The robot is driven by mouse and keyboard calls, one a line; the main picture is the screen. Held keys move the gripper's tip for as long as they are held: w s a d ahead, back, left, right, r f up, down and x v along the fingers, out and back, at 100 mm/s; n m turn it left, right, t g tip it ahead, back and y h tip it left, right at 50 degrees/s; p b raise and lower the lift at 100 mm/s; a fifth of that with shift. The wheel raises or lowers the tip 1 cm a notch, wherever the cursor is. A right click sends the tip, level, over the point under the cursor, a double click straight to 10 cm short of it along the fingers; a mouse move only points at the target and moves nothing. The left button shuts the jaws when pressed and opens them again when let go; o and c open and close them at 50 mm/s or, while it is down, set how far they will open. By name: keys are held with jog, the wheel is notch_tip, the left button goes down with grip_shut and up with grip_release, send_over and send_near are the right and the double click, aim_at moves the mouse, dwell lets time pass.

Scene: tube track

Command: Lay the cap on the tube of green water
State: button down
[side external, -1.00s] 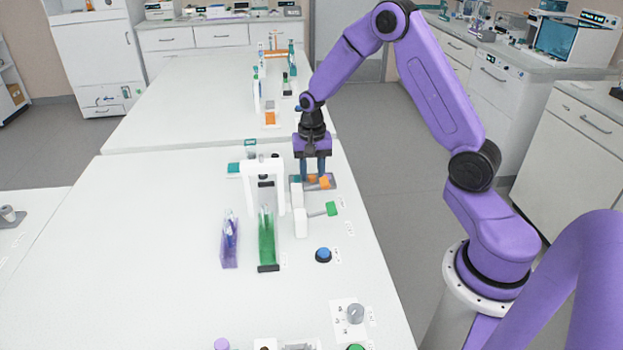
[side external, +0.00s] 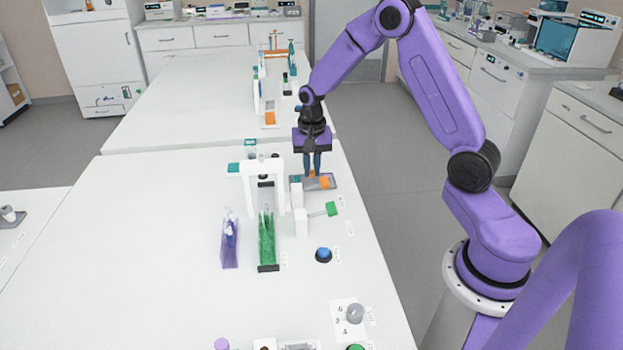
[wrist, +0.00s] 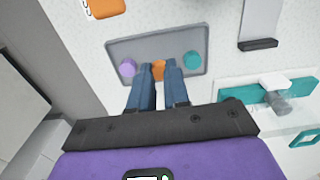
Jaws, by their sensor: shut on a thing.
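My gripper (side external: 312,172) is shut on a small orange cap (wrist: 158,68), pointing down at the grey tray (wrist: 140,47). The cap is between the fingertips, and the wrist view does not show whether it touches the tray. A purple cap (wrist: 127,67) and a teal cap (wrist: 192,61) sit on the tray to either side. The tube of green water (side external: 267,242) stands upright on a dark base in the side view, nearer the camera and left of my gripper.
A white frame (side external: 262,170) with a teal end stands behind the green tube. A tube of purple liquid (side external: 230,245) is left of it. A green-ended handle (side external: 331,209) and a blue button (side external: 323,255) are to the right. The front left of the table is clear.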

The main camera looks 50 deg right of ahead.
jog(key=shift+r, duration=2.05)
jog(key=shift+r, duration=0.15)
notch_tip(320, 180, up, 12)
jog(key=n, duration=0.6)
send_over(265, 204)
notch_tip(265, 204, down, 4)
jog(key=shift+a+r, duration=0.1)
jog(key=shift+f, duration=2.8)
jog(key=shift+f, duration=0.1)
